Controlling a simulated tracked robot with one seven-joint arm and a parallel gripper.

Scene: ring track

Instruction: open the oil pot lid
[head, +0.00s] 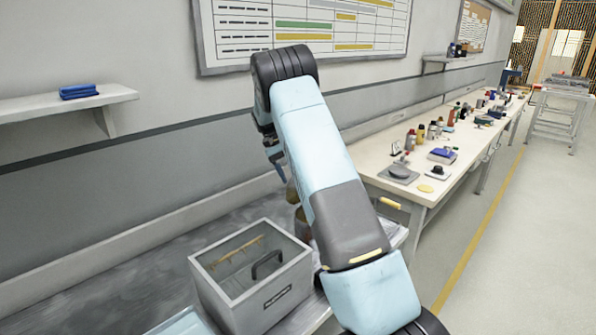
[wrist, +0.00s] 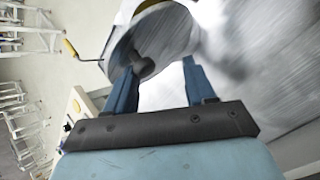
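In the wrist view the oil pot lid (wrist: 172,36) is a round grey metal disc at the top centre, with a small dark knob (wrist: 143,68) on it. My gripper (wrist: 158,67) is open, its two blue fingers spread wide. The knob shows between the fingertips, nearer the left finger; I cannot tell whether that finger touches it. A crank-like rod with a yellow grip (wrist: 71,48) sticks out to the left of the lid. In the head view my arm hides most of the pot, and the yellow grip (head: 389,203) shows right of the arm.
A grey box with a clear top and black handle (head: 267,264) stands on the metal bench (head: 110,262), left of my arm. A long table (head: 400,165) with several small items runs back at the right. A wall shelf (head: 60,104) holds a blue item. The floor at right is clear.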

